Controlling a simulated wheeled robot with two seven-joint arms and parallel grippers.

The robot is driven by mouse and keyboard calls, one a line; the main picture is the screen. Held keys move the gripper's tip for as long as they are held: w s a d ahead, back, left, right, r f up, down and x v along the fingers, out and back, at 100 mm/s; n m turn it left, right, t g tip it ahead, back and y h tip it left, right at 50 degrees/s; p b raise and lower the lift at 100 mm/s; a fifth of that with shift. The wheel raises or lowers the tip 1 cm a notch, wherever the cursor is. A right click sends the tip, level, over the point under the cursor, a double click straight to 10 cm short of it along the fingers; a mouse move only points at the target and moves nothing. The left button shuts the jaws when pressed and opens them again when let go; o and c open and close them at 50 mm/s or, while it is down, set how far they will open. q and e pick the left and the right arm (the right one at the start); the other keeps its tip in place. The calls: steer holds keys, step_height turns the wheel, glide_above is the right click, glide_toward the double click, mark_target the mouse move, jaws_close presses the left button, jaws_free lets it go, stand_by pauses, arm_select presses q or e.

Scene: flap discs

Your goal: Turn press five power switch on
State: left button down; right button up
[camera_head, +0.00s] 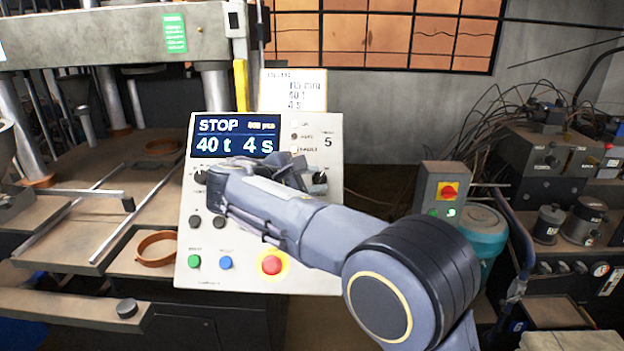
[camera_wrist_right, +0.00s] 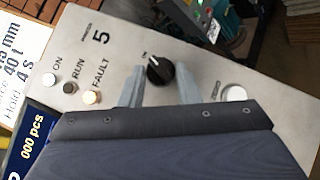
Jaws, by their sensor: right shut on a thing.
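The grey control panel (camera_head: 330,235) of press 5 stands tilted in the middle of the head view. Its display (camera_head: 237,135) reads STOP, 40 t, 4 s. The black rotary switch (camera_head: 320,177) is below the number 5; it also shows in the right wrist view (camera_wrist_right: 160,70), with a small ON label beside it. My right gripper (camera_head: 306,172) is shut on this switch, one finger on each side in the wrist view (camera_wrist_right: 160,86). A pale mark on the knob lies towards the ON label. My left gripper is not in view.
The panel also has a second black knob (camera_head: 200,177), a green button (camera_head: 194,261), a blue button (camera_head: 225,263) and a red stop button (camera_head: 271,263). A box with a red-yellow switch (camera_head: 447,190) stands right. The press frame (camera_head: 120,40) fills the left.

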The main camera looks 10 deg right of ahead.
steer(key=o, duration=1)
steer(key=shift+c, duration=0.2)
steer(key=shift+a, duration=0.1)
steer(key=b+v, duration=0.1)
steer(key=v, duration=0.6)
steer(key=shift+s+a, duration=0.25)
